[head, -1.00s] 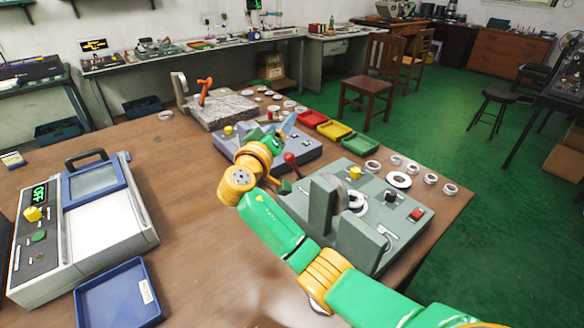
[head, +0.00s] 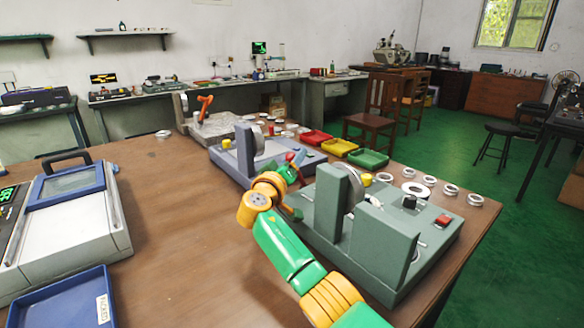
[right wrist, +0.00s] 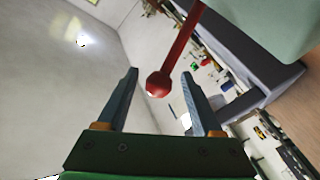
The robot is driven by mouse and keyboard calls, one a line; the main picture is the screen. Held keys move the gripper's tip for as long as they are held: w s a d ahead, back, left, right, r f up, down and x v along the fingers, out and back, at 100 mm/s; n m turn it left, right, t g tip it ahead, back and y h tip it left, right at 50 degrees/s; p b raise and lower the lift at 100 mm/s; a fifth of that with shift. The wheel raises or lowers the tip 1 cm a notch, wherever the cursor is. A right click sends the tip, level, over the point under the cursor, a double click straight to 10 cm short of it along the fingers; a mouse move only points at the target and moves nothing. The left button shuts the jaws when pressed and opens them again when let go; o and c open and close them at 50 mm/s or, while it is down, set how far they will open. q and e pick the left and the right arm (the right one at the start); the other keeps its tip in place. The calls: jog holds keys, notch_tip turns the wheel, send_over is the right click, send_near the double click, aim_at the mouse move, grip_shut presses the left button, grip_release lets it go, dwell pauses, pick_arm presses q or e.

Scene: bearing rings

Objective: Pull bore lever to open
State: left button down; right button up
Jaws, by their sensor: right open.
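The bore lever is a red rod with a round red knob (right wrist: 158,84); in the right wrist view its knob lies between the fingertips, with space on both sides. In the head view a small red part of it (head: 290,157) shows beside the green-grey bore machine (head: 325,215), mostly hidden by my gripper. My right gripper (right wrist: 160,72) is open around the knob, not visibly touching it; it also shows in the head view (head: 296,160), at the machine's left side. My left gripper is not in view.
A grey-blue machine (head: 235,165) stands just behind my right gripper. Several metal rings (head: 450,189) lie beyond the bore machine, near red, yellow and green trays (head: 368,159). A blue tray (head: 60,300) and a grey device (head: 75,225) are at left. The middle of the table is clear.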

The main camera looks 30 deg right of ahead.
jog(key=shift+w+d, duration=0.15)
jog(key=shift+d, duration=0.1)
grip_shut()
dwell(1.4)
